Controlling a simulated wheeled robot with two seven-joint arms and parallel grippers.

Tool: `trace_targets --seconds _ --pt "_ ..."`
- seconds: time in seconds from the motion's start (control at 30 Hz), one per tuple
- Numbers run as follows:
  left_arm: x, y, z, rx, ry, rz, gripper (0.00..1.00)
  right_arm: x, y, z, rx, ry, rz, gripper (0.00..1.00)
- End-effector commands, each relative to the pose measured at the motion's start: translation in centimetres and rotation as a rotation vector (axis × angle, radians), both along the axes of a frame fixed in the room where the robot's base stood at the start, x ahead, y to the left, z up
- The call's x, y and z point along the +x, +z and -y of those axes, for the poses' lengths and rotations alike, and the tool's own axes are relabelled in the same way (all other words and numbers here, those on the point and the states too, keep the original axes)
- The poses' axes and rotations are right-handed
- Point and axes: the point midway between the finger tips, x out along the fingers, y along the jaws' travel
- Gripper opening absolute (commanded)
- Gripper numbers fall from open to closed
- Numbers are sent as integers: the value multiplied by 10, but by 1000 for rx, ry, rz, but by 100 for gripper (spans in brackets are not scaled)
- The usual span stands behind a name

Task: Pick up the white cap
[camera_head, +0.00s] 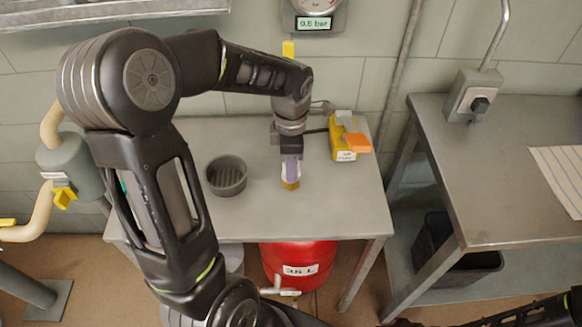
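My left gripper (290,168) points down over the middle of the grey table, right of the dark round bowl. A small white piece (284,177), which may be the white cap, shows at its fingertips around a purple patch. A small amber-brown part (290,186) shows just below, at the tabletop. The gripper hides most of these, so I cannot tell whether the fingers are closed on the white piece. Part of my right arm shows at the bottom right corner. Its gripper is out of view.
The grey table (330,205) holds a dark ribbed bowl (226,176) and a yellow device with an orange part (347,138). A red container (300,262) stands below. A metal bench (500,170) is at right. A gauge (314,12) hangs on the wall.

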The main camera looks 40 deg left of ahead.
Motion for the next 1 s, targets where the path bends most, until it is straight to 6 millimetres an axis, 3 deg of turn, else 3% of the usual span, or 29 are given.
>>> trace_targets --seconds 0.5,0.83,1.0 --pt "0 0 0 0 0 0 1 0 0 0 0 0 0 36" --pt "0 1 0 1 0 1 0 0 0 0 0 0 0 36" --pt "1 14 0 2 0 4 0 0 -1 0 0 0 0 36"
